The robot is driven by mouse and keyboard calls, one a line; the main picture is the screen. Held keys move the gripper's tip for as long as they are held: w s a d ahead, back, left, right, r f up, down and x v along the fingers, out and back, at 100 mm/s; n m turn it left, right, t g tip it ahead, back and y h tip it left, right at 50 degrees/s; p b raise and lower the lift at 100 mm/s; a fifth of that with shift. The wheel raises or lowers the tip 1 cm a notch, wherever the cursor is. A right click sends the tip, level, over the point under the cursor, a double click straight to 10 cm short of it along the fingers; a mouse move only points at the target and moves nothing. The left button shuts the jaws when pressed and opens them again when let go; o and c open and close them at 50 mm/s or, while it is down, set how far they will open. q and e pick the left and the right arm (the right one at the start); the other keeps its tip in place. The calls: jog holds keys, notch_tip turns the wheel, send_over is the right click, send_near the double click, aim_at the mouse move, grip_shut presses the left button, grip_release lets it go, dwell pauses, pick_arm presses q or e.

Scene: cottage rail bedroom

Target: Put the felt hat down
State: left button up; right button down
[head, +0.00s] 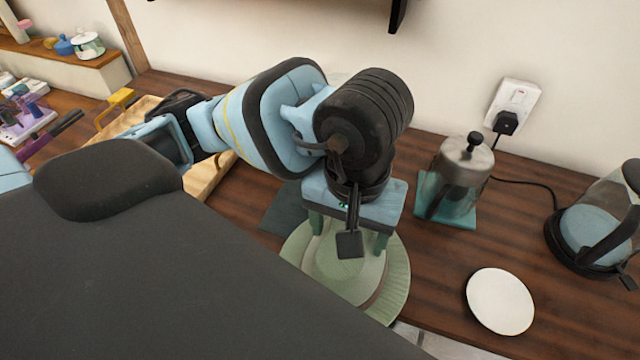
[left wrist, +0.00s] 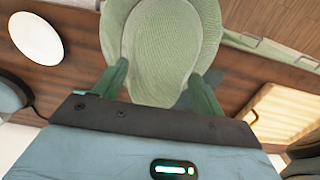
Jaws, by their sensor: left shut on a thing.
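The pale green felt hat (head: 395,285) is below my left gripper (head: 345,238) in the head view, over the front part of the dark wooden counter (head: 430,265). My left gripper is shut on the hat's crown, one finger on each side. In the left wrist view the hat (left wrist: 172,40) fills the top middle, with the crown between the fingers of the gripper (left wrist: 160,88). I cannot tell whether the brim touches the counter. The gripper and wrist hide part of the hat. My right gripper is not in view.
A dark teal mat (head: 283,205) lies partly behind the hat. A wooden tray (head: 205,178) lies left, behind my arm.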

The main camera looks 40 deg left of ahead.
pick_arm(q)
jog(key=w+a+f, duration=0.1)
jog(key=w+a, duration=0.8)
jog(key=a, duration=0.2)
jog(key=shift+w+a+f, duration=0.15)
jog(key=shift+w+a, duration=0.05)
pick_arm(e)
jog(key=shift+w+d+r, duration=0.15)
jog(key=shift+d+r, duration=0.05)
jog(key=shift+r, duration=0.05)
pick_arm(q)
jog(key=f, duration=0.2)
jog(key=a+f+p, duration=0.1)
jog(key=shift+w+f, duration=0.3)
jog(key=shift+w, duration=0.05)
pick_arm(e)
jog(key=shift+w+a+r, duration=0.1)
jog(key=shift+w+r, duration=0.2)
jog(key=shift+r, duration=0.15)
pick_arm(q)
jog(key=shift+f, duration=0.2)
jog(key=o, duration=1.4)
jog(key=shift+r, duration=0.1)
jog(key=shift+c, duration=0.2)
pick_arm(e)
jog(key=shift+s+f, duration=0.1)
